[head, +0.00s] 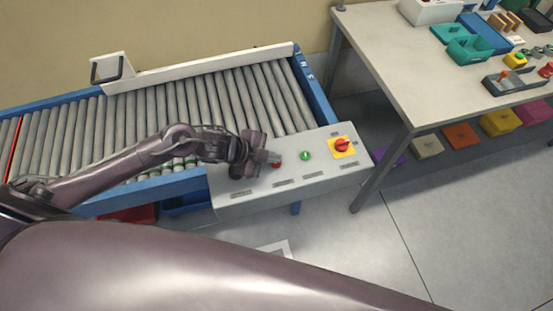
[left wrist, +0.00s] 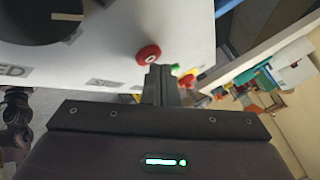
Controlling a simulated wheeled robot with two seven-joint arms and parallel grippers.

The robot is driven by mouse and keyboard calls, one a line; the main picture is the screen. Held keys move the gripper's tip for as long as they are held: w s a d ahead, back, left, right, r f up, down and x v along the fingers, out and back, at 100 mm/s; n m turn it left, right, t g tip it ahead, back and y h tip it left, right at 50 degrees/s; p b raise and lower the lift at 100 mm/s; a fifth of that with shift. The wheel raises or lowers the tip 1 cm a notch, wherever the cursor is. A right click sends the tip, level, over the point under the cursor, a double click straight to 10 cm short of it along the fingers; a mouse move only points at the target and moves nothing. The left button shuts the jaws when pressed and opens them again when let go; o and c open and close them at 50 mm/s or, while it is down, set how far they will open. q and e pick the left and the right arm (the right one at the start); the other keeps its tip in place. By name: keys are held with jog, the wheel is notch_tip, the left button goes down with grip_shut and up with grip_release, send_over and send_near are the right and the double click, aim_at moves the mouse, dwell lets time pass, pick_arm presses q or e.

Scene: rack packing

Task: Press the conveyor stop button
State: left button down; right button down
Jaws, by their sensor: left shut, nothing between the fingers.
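A pale control panel (head: 235,203) sits at the end of the roller conveyor. A round red button (head: 277,164) is on it, partly hidden by my left gripper; it also shows in the left wrist view (left wrist: 148,55). My left gripper (head: 272,157) is shut and empty, its fingertips right beside the red button. In the left wrist view the closed fingertips (left wrist: 162,72) lie just past the button's lower right edge; I cannot tell whether they touch it. A green button (head: 306,155) and a red knob on a yellow plate (head: 342,146) stand to the right. My right gripper is out of view.
The roller conveyor (head: 190,98) runs left behind the panel, its rollers bare. A black dial (left wrist: 45,15) is on the panel near my left wrist. A table (head: 400,70) with trays and parts stands at right, with coloured bins (head: 460,135) below. The floor in front is mostly clear.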

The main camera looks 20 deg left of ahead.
pick_arm(q)
jog(key=shift+r, duration=0.4)
jog(key=shift+r+p, duration=0.4)
jog(key=shift+p, duration=0.15)
notch_tip(320, 180, up, 4)
jog(key=p, duration=0.4)
jog(key=shift+r, duration=0.2)
jog(key=shift+f, duration=0.1)
